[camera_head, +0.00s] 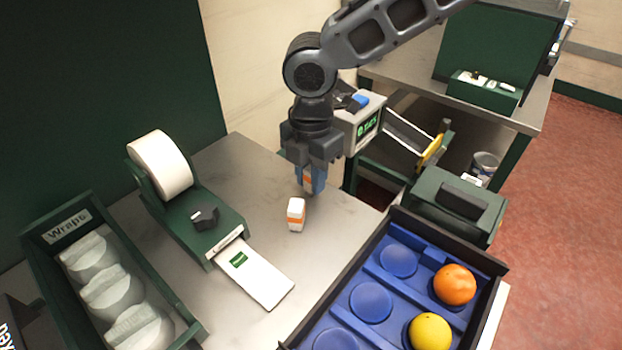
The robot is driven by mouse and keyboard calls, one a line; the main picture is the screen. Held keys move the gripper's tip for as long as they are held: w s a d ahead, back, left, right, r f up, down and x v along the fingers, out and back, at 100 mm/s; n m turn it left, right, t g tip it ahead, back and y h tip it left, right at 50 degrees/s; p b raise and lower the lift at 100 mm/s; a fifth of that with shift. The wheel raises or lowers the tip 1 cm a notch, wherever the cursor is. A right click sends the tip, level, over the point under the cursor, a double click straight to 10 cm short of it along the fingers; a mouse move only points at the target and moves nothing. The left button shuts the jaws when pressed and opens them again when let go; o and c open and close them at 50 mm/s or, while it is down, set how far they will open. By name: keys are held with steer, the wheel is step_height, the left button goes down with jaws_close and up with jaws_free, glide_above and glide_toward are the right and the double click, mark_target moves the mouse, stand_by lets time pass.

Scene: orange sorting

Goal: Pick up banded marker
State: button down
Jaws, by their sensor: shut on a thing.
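My gripper (314,184) points down above the metal table, with blue fingertips. It is shut on a small white and orange piece (307,181), which looks like a banded marker; the fingers hide most of it. A white block with an orange band (296,215) stands on the table just below and left of the fingertips, apart from them. It looks alike in colour to the held piece. I cannot tell how high the held piece is above the table.
A green roll dispenser (213,218) with a white label strip (264,277) stands left. A "Wraps" bin (62,226) is at far left. A blue tray (403,232) with an orange (454,284) and a yellow fruit (430,332) is at right. A scale-like device (368,124) stands behind my gripper.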

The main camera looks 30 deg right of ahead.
step_height(320, 180, up, 10)
stand_by(0.6)
